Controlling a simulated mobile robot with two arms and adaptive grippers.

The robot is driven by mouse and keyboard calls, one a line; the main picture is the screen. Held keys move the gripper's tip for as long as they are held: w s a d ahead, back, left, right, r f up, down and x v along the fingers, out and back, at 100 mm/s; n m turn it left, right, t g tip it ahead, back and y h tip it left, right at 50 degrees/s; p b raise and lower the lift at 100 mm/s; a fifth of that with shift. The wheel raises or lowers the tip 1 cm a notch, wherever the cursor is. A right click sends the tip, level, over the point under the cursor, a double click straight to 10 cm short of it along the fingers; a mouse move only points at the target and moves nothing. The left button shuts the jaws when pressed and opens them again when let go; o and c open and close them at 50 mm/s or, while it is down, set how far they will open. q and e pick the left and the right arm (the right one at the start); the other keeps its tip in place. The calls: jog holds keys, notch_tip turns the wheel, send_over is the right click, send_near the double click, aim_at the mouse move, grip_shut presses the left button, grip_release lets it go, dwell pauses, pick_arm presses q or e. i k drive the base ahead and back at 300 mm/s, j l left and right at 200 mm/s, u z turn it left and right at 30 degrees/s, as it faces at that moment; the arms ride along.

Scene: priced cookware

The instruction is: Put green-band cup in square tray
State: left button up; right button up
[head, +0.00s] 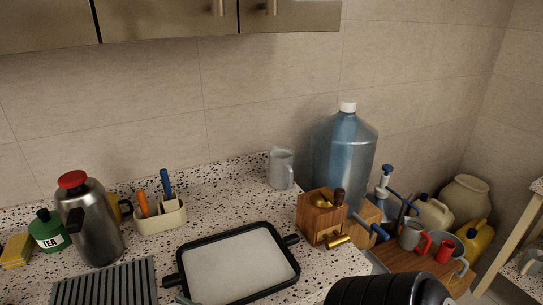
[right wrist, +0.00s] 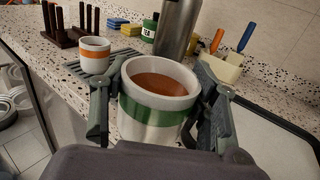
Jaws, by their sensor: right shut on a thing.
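The green-band cup (right wrist: 158,100) is white with a green band and a brown inside. In the right wrist view it is upright between the two fingers of my right gripper (right wrist: 160,108), which is shut on it. The cup is not visible in the head view. The square tray (head: 181,254), with a black rim, side handles and a pale inside, lies on the speckled counter at the front middle of the head view. Its inside looks empty. My left gripper is not in view.
A large water bottle (head: 343,150) is behind.

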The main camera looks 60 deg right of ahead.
aim_at(257, 258)
jog(key=i+z, duration=0.1)
jog(key=z, duration=0.3)
jog(key=j+z, duration=0.15)
jog(key=z, duration=0.25)
jog(key=i+j+z, duration=0.1)
jog(key=z, duration=0.3)
jog(key=i+j, duration=0.1)
jog(key=j, duration=0.45)
jog(key=i+z, duration=0.05)
